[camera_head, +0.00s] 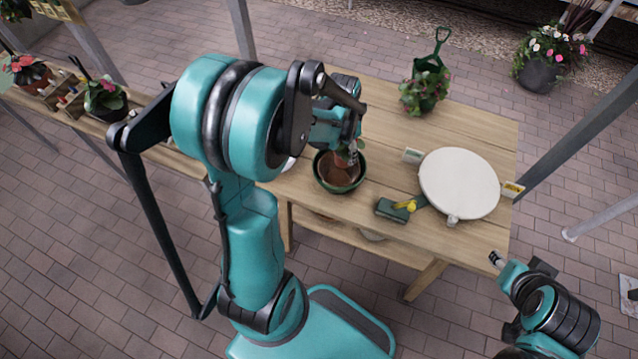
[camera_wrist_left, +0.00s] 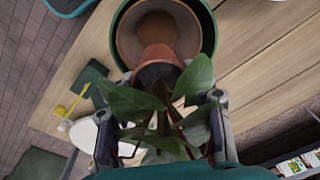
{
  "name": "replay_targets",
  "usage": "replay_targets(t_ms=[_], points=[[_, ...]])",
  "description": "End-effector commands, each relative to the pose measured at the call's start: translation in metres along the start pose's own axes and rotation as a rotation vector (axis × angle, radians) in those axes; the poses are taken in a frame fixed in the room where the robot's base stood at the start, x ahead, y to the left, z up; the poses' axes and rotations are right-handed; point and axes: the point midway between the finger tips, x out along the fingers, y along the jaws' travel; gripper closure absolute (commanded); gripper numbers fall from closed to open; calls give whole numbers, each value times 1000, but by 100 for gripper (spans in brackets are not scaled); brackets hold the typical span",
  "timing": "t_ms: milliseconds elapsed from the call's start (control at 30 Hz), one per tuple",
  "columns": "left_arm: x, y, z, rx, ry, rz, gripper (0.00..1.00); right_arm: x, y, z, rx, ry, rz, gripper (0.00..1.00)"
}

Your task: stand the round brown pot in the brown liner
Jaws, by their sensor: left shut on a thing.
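The round brown pot (camera_wrist_left: 158,55) holds a leafy green plant (camera_wrist_left: 160,115), which covers much of the left wrist view. My left gripper (camera_head: 352,148) is shut on the pot; the leaves hide part of the grip. The brown liner (camera_head: 338,176) is a round hollow inside a dark green planter (camera_head: 340,189) on the table; the liner also shows in the left wrist view (camera_wrist_left: 150,22). The pot (camera_head: 343,160) overlaps the liner's far side in the head view. Whether its base touches the liner I cannot tell. My right gripper (camera_head: 496,259) is off the table's front right corner.
A green pot with pink flowers (camera_head: 426,95) stands at the back. My left arm hides the table's left part.

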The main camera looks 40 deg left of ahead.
Motion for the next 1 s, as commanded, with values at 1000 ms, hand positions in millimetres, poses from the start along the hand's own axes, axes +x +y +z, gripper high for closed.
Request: replay_targets(t_ms=[1000], points=[[99, 0, 15, -4, 0, -1, 83, 26, 0, 19, 0, 0, 0, 60]])
